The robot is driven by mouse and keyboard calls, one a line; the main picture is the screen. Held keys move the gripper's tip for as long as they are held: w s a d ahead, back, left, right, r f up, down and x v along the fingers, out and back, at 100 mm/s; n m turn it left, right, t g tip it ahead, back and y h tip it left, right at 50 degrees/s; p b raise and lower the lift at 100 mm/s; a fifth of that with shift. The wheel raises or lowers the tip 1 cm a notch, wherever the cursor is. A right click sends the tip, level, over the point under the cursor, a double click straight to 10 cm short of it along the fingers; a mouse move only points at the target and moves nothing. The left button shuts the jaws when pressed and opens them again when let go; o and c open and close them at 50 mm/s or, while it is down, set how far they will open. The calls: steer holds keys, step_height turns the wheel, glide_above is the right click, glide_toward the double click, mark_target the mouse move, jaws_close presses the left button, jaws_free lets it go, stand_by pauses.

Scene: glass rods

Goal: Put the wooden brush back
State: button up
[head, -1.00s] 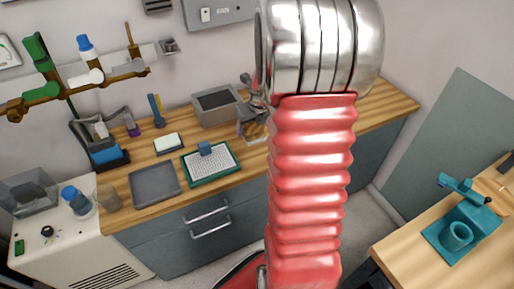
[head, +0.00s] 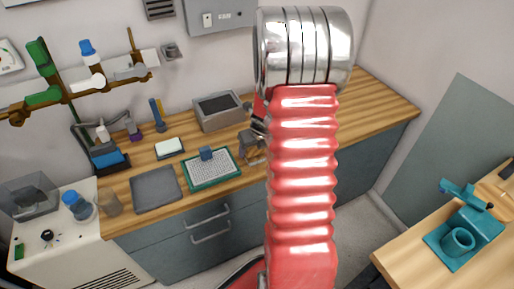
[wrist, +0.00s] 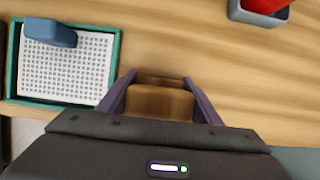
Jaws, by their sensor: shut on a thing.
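The wooden brush (wrist: 160,102) shows in the wrist view as a brown wooden block between the two purple fingers of my gripper (wrist: 160,92). My gripper is shut on it. In the head view my gripper (head: 250,150) is over the wooden counter, just right of the green-rimmed tray, and partly hidden behind my red arm. The brush is too small and covered there to make out. I cannot tell whether it touches the counter.
The green-rimmed tray (wrist: 117,58) with a white perforated mat holds a blue block (wrist: 50,33). A grey container (wrist: 240,14) with something red in it stands at the upper right in the wrist view. Bare counter (wrist: 215,60) lies between.

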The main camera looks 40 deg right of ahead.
steer(key=shift+f, duration=0.3)
steer(key=shift+f, duration=0.1)
steer(key=o, duration=1.1)
steer(key=v, duration=1.2)
stand_by(0.4)
